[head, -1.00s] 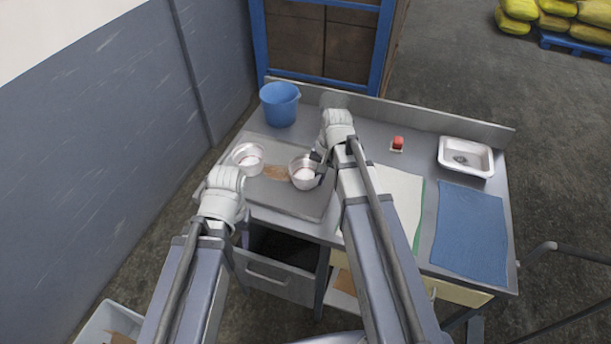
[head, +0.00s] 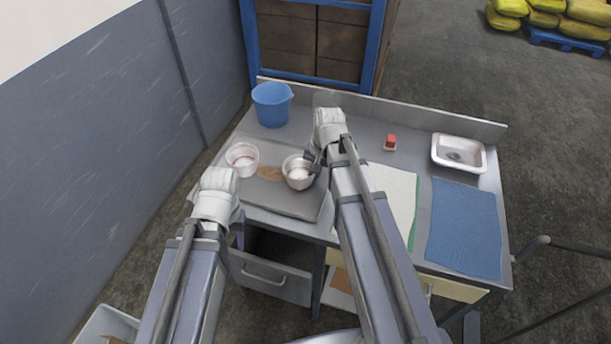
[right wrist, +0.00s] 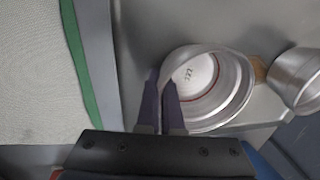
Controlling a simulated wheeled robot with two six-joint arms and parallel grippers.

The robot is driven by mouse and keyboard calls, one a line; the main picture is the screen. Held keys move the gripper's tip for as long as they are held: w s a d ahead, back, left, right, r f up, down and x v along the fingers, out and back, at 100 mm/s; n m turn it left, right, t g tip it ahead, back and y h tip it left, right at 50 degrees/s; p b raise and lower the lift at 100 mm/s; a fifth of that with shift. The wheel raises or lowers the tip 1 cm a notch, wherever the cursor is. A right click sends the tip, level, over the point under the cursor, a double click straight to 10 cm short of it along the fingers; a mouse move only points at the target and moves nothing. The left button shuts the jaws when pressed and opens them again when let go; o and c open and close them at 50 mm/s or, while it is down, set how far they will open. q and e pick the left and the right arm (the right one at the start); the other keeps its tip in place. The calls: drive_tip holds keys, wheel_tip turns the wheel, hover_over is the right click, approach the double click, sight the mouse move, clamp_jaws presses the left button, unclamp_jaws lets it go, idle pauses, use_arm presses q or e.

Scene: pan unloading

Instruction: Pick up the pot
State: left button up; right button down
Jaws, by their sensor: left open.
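Two round silver pots stand on the grey board on the left part of the table. The right-hand pot (head: 297,173) also shows large in the right wrist view (right wrist: 228,96), upright, with a pale inside. The left-hand pot (head: 242,158) stands apart from any gripper and is partly cut off in the right wrist view (right wrist: 300,80). My left gripper (head: 236,215) is open at the board's front left; its fingers are mostly hidden.
A blue bucket (head: 272,104) stands at the back left. A brown patch (head: 270,173) lies between the pots. A small red item (head: 390,142), a white sink-like tray (head: 459,153), a pale green-edged mat (head: 393,205) and a blue cloth (head: 464,230) lie to the right.

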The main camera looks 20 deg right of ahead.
drive_tip(key=shift+r, duration=0.25)
wheel_tip(320, 180, up, 9)
drive_tip(key=p, duration=1)
drive_tip(key=shift+r, duration=0.2)
